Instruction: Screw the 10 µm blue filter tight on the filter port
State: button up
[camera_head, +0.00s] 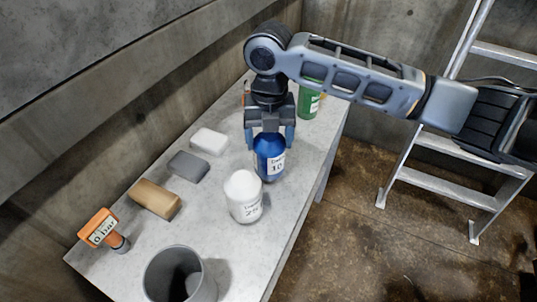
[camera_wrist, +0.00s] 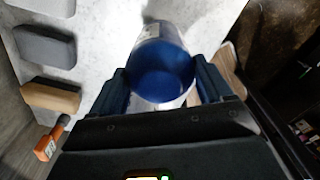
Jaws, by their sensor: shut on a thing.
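The blue filter (camera_head: 266,160) with a white label reading 10 is upright over the grey table, at its middle right. My gripper (camera_head: 270,138) is above it with its fingers down on both sides of its upper part, shut on it. In the wrist view the blue filter (camera_wrist: 161,75) sits between the two fingers of my gripper (camera_wrist: 163,88). I cannot tell whether its base touches the table.
A white labelled bottle (camera_head: 243,197) stands close in front of the blue filter. A green bottle (camera_head: 309,100) is behind. White, grey and tan blocks (camera_head: 154,199) line the left side. A grey cup (camera_head: 180,278) is at the near end. A ladder (camera_head: 440,150) stands right.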

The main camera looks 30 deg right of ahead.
jog(key=shift+r+p, duration=1.35)
jog(key=shift+r, duration=0.7)
